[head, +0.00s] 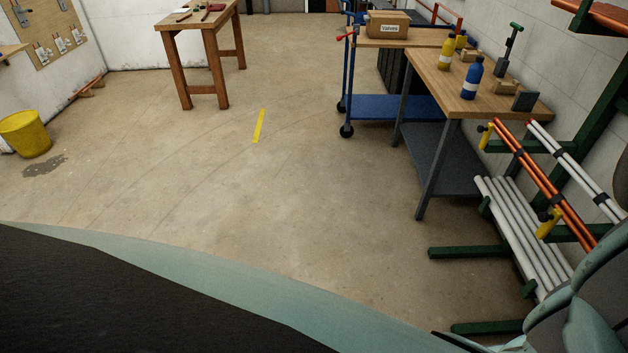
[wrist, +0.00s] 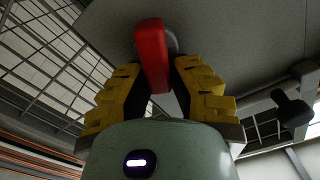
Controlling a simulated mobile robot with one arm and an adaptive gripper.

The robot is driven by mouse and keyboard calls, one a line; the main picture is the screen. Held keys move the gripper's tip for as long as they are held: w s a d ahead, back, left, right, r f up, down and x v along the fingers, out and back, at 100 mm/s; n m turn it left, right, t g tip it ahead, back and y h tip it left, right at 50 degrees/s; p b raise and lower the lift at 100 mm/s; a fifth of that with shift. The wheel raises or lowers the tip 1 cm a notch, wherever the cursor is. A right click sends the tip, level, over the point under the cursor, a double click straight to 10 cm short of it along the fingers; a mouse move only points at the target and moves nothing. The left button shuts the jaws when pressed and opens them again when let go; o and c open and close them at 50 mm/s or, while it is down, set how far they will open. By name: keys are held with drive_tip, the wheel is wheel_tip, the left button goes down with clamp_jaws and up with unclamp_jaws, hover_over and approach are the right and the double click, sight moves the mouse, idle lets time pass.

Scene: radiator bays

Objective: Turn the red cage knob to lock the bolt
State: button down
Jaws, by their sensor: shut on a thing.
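The red cage knob (wrist: 151,55) shows in the wrist view as an upright red bar on a grey panel (wrist: 225,35). A round grey mount shows partly behind it. My gripper (wrist: 152,75) has its yellow ridged fingers on either side of the knob, and it is shut on the knob. The bolt cannot be made out. The head view shows neither the knob nor the gripper.
Wire cage mesh (wrist: 50,60) lies left of the panel in the wrist view. The head view shows a pipe rack (head: 525,240), a workbench with bottles (head: 440,100), a blue trolley (head: 385,107) and a yellow bucket (head: 25,135). The middle floor is clear.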

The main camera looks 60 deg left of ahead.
drive_tip(key=shift+s+d+f+m+b, duration=0.15)
drive_tip(key=shift+f+m+b, duration=0.2)
drive_tip(key=shift+m+b, duration=1.75)
drive_tip(key=shift+s+d+f+m+b, duration=0.15)
drive_tip(key=shift+f+m+b, duration=0.25)
drive_tip(key=shift+m+b, duration=1.65)
drive_tip(key=shift+d+f+m+b, duration=0.15)
drive_tip(key=shift+f+m+b, duration=0.2)
drive_tip(key=shift+m+b, duration=1.7)
drive_tip(key=shift+m, duration=0.3)
drive_tip(key=c, duration=0.9)
unclamp_jaws()
drive_tip(key=shift+r, duration=0.1)
drive_tip(key=shift+o, duration=0.2)
drive_tip(key=shift+s, duration=0.1)
drive_tip(key=v, duration=1.1)
drive_tip(key=shift+s+a, duration=0.25)
drive_tip(key=shift+a, duration=0.05)
